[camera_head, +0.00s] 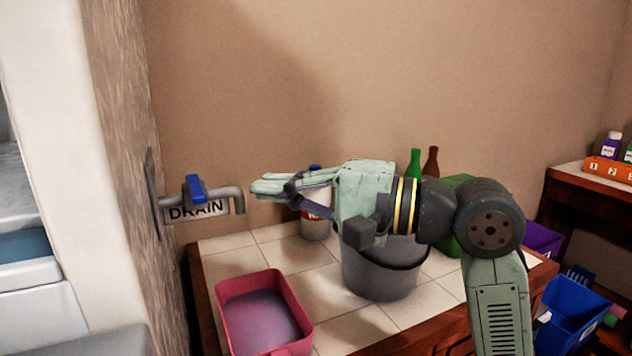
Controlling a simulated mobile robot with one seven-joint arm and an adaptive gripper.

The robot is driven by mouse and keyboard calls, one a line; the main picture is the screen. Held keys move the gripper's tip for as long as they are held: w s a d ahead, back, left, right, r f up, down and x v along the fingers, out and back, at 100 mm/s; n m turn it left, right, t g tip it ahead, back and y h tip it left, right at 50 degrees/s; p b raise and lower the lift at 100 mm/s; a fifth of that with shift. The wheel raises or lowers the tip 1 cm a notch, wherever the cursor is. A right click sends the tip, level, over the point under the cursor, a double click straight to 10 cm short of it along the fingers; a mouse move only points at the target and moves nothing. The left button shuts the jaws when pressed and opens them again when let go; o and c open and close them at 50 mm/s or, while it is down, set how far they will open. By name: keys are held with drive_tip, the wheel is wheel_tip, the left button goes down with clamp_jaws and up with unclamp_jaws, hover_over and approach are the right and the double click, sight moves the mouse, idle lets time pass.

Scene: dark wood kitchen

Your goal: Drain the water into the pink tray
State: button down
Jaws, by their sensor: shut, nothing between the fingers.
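A grey drain pipe (226,192) with a blue valve handle (195,190) comes out of the wall at the left, above a "DRAIN" label (196,211). Its spout points down. The pink tray (225,312) stands on the tiled counter below and to the right of the spout, and its inside looks bluish purple; I cannot tell whether that is water. My gripper (256,188) is shut and empty. It points left, to the right of the spout and apart from the handle, above the counter. No stream shows at the spout.
A grey bucket (380,272) stands under my arm. A white container (315,226) and green (414,164) and brown (431,163) bottles stand behind my gripper, partly hidden. A blue bin (572,312) is at the lower right. Tiles between tray and bucket are clear.

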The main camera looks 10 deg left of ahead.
sight(196, 188)
drive_tip(key=a, duration=0.1)
drive_tip(key=s+a, duration=0.1)
drive_tip(key=s+a+p, duration=0.1)
drive_tip(key=a, duration=0.1)
drive_tip(key=shift+s+a, duration=0.1)
drive_tip(key=shift+s+a+p, duration=0.3)
drive_tip(key=shift+s+a, duration=0.05)
drive_tip(key=shift+s, duration=0.05)
idle(0.4)
